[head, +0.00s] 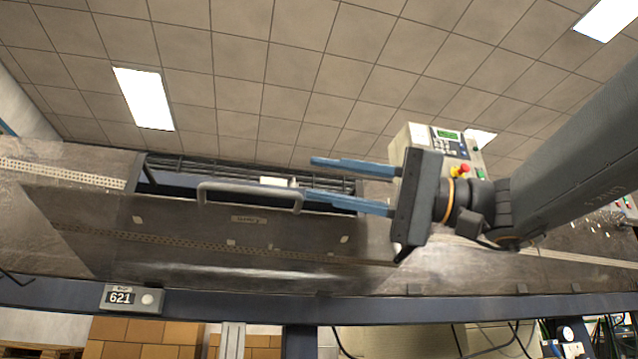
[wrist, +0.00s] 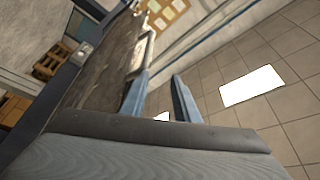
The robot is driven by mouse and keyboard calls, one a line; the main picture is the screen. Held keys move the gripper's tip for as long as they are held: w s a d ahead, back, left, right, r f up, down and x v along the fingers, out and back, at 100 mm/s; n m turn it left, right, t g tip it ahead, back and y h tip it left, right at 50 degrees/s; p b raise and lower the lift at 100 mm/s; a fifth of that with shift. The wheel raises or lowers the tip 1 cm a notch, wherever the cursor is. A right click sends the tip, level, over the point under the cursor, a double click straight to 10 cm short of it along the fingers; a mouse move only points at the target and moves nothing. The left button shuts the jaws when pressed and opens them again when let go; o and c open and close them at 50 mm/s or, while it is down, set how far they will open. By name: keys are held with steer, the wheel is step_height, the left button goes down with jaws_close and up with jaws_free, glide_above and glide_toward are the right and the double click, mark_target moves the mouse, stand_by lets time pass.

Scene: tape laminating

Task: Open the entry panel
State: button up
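The entry panel (head: 190,235) is a dark, worn plate on the machine front, with a small label and pale spots. A grey bar handle (head: 245,189) runs along its upper edge. Above that edge is a dark opening with bars (head: 200,167). My gripper (head: 307,178) comes from the right with its two blue fingers apart and nothing between them. In the head view the lower fingertip overlaps the handle's right end; whether they touch is unclear. In the wrist view the handle (wrist: 141,52) lies just beyond the left finger of my gripper (wrist: 160,74).
A control box (head: 440,140) with a display, keys and a red button stands behind my gripper. A blue-grey rail (head: 230,302) with a 621 unit (head: 131,298) runs below the panel. Cardboard boxes (head: 145,332) stand under it. The space above the opening looks clear.

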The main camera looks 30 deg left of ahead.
steer(key=shift+b+v, duration=1.05)
steer(key=shift+v, duration=1.55)
steer(key=shift+f, duration=0.1)
